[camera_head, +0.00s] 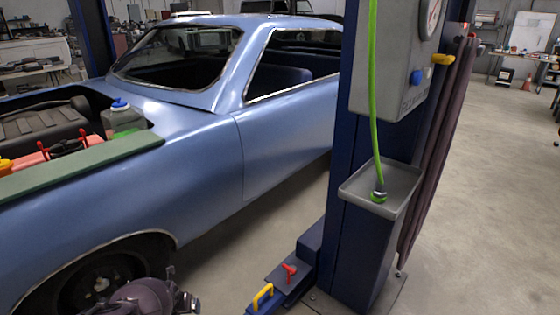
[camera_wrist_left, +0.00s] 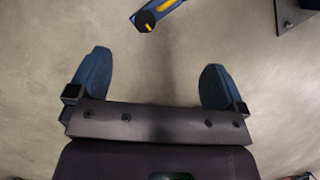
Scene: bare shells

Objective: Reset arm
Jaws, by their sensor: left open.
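My left gripper (camera_wrist_left: 156,82) shows in the left wrist view, with its two blue fingers spread wide apart. It is open and nothing is between the fingers; bare concrete floor shows below them. A dark part of my own arm (camera_head: 150,297) shows at the bottom left of the head view, in front of the car's front wheel. The fingers cannot be seen in the head view. My right gripper is in neither view.
A blue car (camera_head: 205,130) with an open engine bay stands at left. A blue lift post (camera_head: 350,220) with a grey tray (camera_head: 355,190) and green hose (camera_head: 374,90) stands right of it. A blue-and-yellow lift part (camera_wrist_left: 157,12) is ahead.

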